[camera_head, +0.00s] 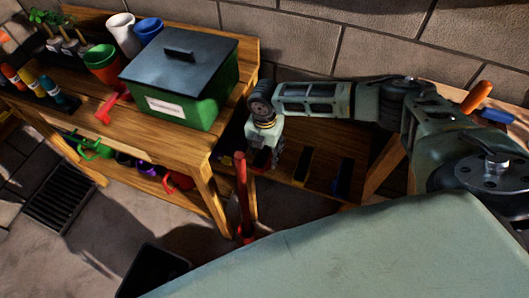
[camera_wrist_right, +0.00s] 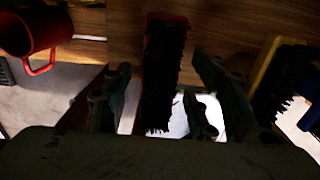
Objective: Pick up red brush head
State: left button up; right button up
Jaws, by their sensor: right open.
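The red brush head (camera_wrist_right: 165,70), with dark bristles, shows in the middle of the right wrist view against a wooden board. My right gripper (camera_wrist_right: 160,98) is open, with one finger on each side of the brush head. Gaps show between the fingers and the brush, so it is not gripped. In the head view my right gripper (camera_head: 264,154) points down at the low wooden shelf and hides most of the brush head there. My left gripper is not in view.
A yellow brush head (camera_head: 303,165) and a blue one (camera_head: 343,176) are on the shelf to the right. A red handle (camera_head: 243,190) stands just left of my gripper. A red mug (camera_wrist_right: 35,30) is left in the wrist view. A green lidded box (camera_head: 190,100) sits on the bench.

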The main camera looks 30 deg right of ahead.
jog(key=shift+f, duration=0.1)
dwell(0.3)
jog(key=c, duration=1.2)
